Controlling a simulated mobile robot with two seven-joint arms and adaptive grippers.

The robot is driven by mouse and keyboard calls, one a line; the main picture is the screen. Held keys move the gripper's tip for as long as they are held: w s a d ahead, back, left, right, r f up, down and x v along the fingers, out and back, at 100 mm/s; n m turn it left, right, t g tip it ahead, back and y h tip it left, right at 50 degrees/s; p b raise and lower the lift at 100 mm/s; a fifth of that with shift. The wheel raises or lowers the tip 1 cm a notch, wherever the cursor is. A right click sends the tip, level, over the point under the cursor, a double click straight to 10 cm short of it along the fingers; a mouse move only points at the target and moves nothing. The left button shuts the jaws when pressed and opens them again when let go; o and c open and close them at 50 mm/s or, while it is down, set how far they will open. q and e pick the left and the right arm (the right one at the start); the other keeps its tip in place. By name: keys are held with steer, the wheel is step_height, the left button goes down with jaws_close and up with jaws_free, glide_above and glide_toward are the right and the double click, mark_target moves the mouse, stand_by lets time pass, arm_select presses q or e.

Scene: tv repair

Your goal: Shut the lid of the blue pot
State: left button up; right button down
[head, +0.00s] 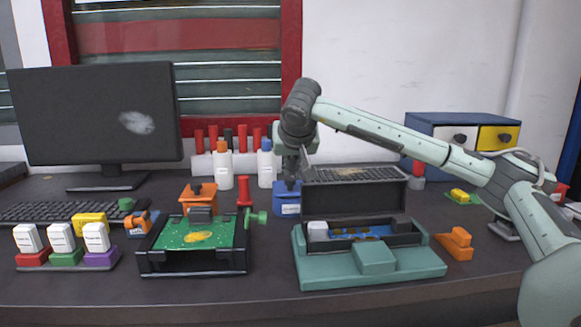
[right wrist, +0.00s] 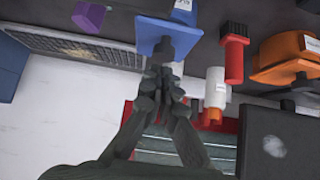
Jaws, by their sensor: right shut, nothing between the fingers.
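The blue pot (head: 287,207) with a white label on its front stands on the workbench, just right of a red-handled piece. Its blue lid (right wrist: 150,28) shows in the right wrist view as a flat plate with a dark knob. The lid looks down on the pot, but I cannot tell whether it is fully shut. My right gripper (head: 291,180) points down right above the pot, fingers closed and empty. In the right wrist view its fingertips (right wrist: 161,68) are at the knob, touching or very close. My left gripper is out of view.
An orange pot (head: 198,205) and a green circuit board holder (head: 160,262) stand to the left. A dark open box (head: 350,202) is close on the right, behind a teal tray (head: 330,275). Bottles (head: 223,168) stand behind. The bench's front strip is clear.

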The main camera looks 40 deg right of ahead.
mark_target(290, 180)
steer(key=shift+w, duration=0.1)
stand_by(0.6)
steer(key=shift+w+d+r+p, duration=0.4)
steer(key=shift+w+p, duration=0.15)
steer(key=shift+p, duration=0.1)
steer(key=shift+r+p, duration=0.35)
steer(key=shift+p, duration=0.05)
steer(key=r+p, duration=0.3)
steer(key=shift+s+a+r, duration=0.2)
steer(key=shift+s+r, duration=0.05)
steer(key=shift+r, duration=0.1)
steer(key=s+a+r+b, duration=0.1)
steer(key=s+a, duration=0.3)
steer(key=s, duration=0.4)
steer(key=shift+a+r, duration=0.4)
